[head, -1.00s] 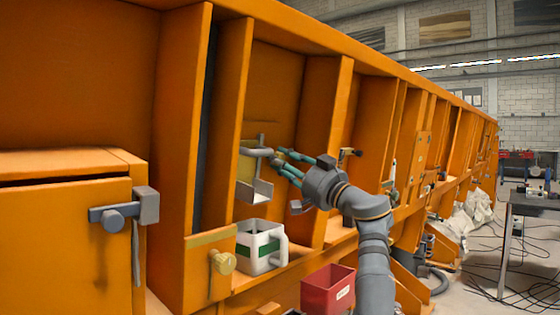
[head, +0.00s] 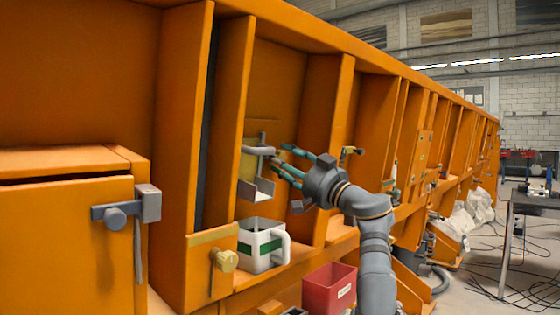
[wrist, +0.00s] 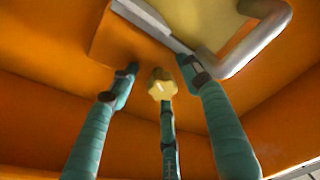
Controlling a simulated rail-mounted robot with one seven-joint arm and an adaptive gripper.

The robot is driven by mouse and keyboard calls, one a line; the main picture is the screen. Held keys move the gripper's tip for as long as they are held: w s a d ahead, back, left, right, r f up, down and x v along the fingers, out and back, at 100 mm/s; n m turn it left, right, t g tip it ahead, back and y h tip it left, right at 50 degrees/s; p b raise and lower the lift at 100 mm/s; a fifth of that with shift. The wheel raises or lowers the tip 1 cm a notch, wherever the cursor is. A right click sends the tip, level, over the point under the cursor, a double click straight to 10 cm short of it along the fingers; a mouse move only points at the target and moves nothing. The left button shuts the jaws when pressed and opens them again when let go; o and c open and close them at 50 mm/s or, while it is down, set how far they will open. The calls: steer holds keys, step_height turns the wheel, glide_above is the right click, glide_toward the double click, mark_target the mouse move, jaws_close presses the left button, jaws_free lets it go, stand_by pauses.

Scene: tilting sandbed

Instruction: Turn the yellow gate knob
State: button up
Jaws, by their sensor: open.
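A yellow, lobed knob (wrist: 162,86) shows in the wrist view between the teal fingers of my gripper (wrist: 158,68). One finger is left of it, one right, and a third below it in the picture. I cannot tell whether any finger touches it. In the head view my gripper (head: 278,159) is open in the orange bay, just right of a grey bent handle (head: 259,150) and a yellow plate (head: 247,168). The knob is hard to make out there. Another yellow knob (head: 224,261) sits on the lower left panel, well away from my gripper.
A white and green mug-like container (head: 258,246) stands below a grey spout (head: 256,190). A red bin (head: 328,287) is beside my arm. Orange ribs (head: 323,150) wall the bay. The grey bent handle also runs close to the right finger in the wrist view (wrist: 262,45).

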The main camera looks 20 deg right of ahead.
steer(key=shift+s+d, duration=0.15)
steer(key=s+d, duration=0.4)
steer(key=s, duration=0.8)
steer(key=shift+d+f, duration=0.2)
steer(key=shift+d, duration=0.05)
steer(key=shift+w, duration=0.1)
steer(key=shift+w+a+r, duration=0.1)
steer(key=shift+w+a, duration=0.65)
steer(key=shift+w, duration=1.25)
steer(key=shift+w+a+r, duration=0.1)
steer(key=shift+w+a, duration=0.7)
steer(key=shift+w, duration=1.15)
steer(key=shift+w+a+r, duration=0.1)
steer(key=shift+w+a, duration=0.65)
steer(key=shift+w, duration=1.25)
steer(key=shift+f, duration=0.1)
